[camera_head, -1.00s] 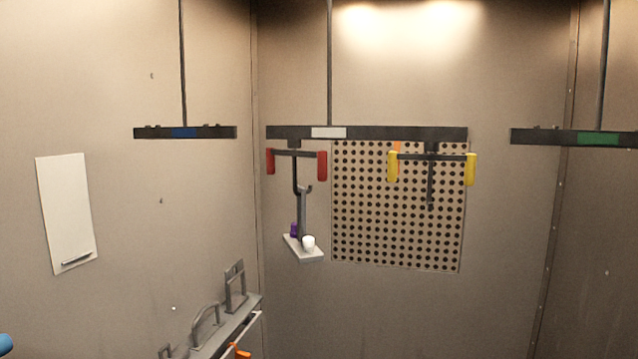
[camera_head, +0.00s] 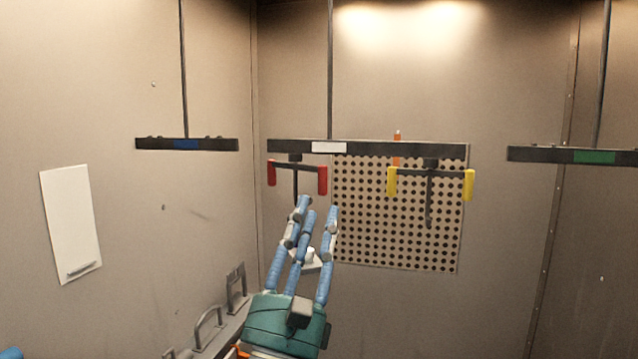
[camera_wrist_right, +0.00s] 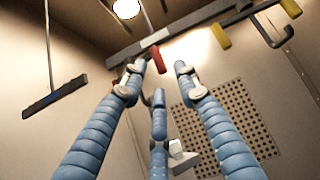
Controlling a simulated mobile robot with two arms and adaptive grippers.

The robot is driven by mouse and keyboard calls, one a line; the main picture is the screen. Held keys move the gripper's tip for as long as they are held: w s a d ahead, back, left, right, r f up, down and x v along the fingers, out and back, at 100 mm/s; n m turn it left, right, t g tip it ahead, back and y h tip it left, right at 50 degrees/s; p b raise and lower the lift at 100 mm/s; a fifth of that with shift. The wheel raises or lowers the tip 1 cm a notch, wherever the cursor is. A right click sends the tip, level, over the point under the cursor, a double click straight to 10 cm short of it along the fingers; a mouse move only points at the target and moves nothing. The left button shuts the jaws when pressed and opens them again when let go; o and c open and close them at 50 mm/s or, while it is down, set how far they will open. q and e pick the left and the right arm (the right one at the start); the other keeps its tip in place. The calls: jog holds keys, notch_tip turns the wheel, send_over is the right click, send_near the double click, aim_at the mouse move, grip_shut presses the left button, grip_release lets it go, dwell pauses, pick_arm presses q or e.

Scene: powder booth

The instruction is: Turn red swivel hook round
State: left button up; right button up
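The red swivel hook hangs under the left part of the middle bar (camera_head: 400,149). Its crossbar carries two red grips, the right one (camera_head: 322,180) and the left one (camera_head: 272,173). A pale plate with a white knob (camera_head: 311,256) hangs below it, partly hidden by my fingers. My right gripper (camera_head: 318,207) is open, its three blue fingers pointing up, just below the red crossbar in the picture. The wrist view shows a red grip (camera_wrist_right: 158,60) between the fingertips, with no clear contact. Only a blue sliver of my left gripper (camera_head: 10,353) shows at bottom left.
A yellow-gripped hook (camera_head: 430,172) hangs to the right on the same bar. Bars with a blue label (camera_head: 186,144) and a green label (camera_head: 596,157) hang at either side. A perforated panel (camera_head: 395,245) is behind. A shelf with grey handles (camera_head: 208,325) is low left.

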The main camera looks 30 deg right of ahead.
aim_at(321, 190)
jog(key=p+x, duration=0.1)
jog(key=x, duration=0.3)
jog(key=shift+w+d+r+p, duration=0.1)
jog(key=shift+r+p, duration=0.05)
jog(key=shift+p, duration=0.15)
jog(key=shift+c, duration=0.5)
jog(key=shift+w, duration=0.1)
grip_shut()
